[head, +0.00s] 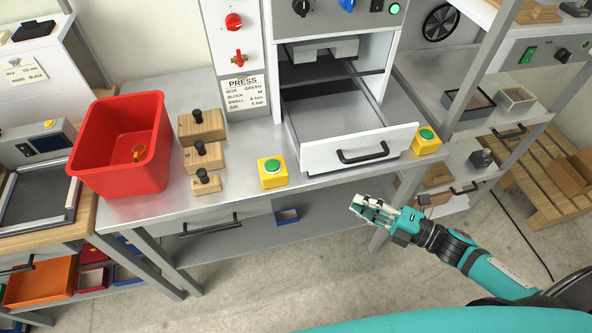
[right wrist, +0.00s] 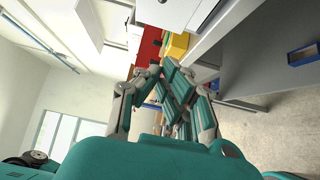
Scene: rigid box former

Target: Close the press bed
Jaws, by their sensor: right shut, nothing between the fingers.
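The press bed (head: 326,119) is a white drawer with a grey floor, pulled out from the white press (head: 333,19) in the head view. Its front panel (head: 320,155) faces me and carries a dark bar handle (head: 363,153). My right gripper (head: 361,208) is in front of and below the drawer front, apart from the handle, in the air before the table's front edge. It is shut and empty; its fingers also show in the right wrist view (right wrist: 165,75). My left gripper is not in view.
Yellow boxes with green buttons stand left (head: 272,177) and right (head: 427,141) of the drawer. A red bin (head: 113,160) and wooden blocks with black knobs (head: 201,128) stand further left on the table. A lower shelf (head: 330,212) lies below.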

